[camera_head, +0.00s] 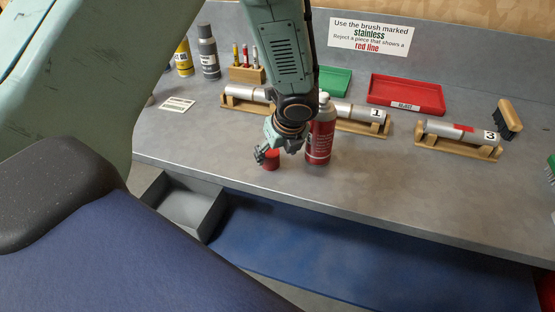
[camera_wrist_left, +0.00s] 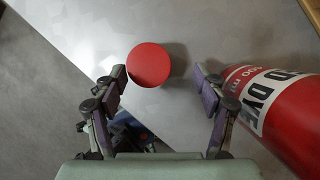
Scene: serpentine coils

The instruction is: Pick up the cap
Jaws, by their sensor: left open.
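The red cap (camera_head: 272,163) stands on the grey bench near its front edge. In the left wrist view the round red top of the cap (camera_wrist_left: 149,65) shows just beyond the fingertips, nearer the left finger. My left gripper (camera_head: 270,150) is open above the cap, with its fingers pointing down; its spread fingers also show in the left wrist view (camera_wrist_left: 157,75). Nothing is between the fingers' pads that I can see held. A red spray can (camera_head: 320,138) with a white top stands upright close to the right of the gripper. My right gripper is in neither view.
Wooden racks (camera_head: 467,148) hold metal tubes marked 1 and 3. Behind are a red tray (camera_head: 406,94), a green tray (camera_head: 336,81) and a brush (camera_head: 509,118). A grey bin (camera_head: 190,207) sits below the bench edge. The front right bench is clear.

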